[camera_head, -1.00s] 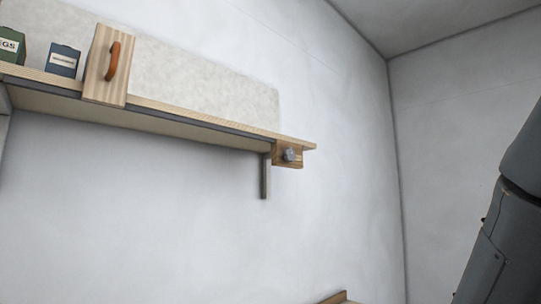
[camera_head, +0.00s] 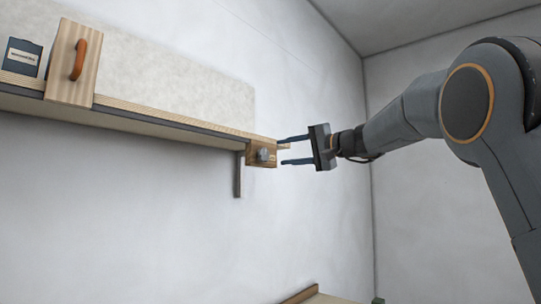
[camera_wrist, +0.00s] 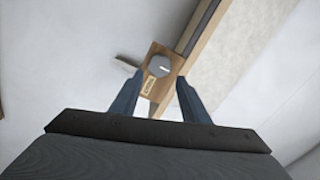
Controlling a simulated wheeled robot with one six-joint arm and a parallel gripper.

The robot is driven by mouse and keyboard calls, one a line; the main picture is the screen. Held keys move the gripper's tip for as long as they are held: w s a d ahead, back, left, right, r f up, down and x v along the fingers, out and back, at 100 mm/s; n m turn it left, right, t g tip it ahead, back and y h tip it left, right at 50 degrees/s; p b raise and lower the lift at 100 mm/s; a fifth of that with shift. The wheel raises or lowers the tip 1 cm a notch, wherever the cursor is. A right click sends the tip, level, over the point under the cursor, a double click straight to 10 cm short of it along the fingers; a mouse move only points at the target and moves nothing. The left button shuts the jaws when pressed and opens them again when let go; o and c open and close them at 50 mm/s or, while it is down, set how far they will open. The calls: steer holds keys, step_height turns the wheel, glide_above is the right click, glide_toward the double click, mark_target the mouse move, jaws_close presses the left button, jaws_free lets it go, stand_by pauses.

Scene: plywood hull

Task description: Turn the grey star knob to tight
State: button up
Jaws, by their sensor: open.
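The grey star knob (camera_head: 263,155) sits on a small wooden block (camera_head: 251,152) under the right end of the shelf. In the wrist view the knob (camera_wrist: 159,66) shows face-on with a light mark on it, and a tan label (camera_wrist: 149,86) is beside it; its lettering is too small to read. My gripper (camera_head: 281,151) is open and empty, to the right of the knob and apart from it. In the wrist view the fingers (camera_wrist: 158,86) point toward the block, with the knob ahead of and roughly between the tips.
The wooden shelf (camera_head: 170,128) runs left along the white wall, with a grey bracket (camera_head: 238,175) below it. A wooden panel with an orange handle (camera_head: 78,60) and a dark box (camera_head: 22,57) are at the left. Free space lies below the shelf.

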mark_target(265, 155)
steer(key=p+x, duration=0.3)
steer(key=x, duration=0.4)
steer(key=shift+w+a, duration=0.15)
steer(key=shift+a, duration=0.05)
steer(key=c, duration=0.7)
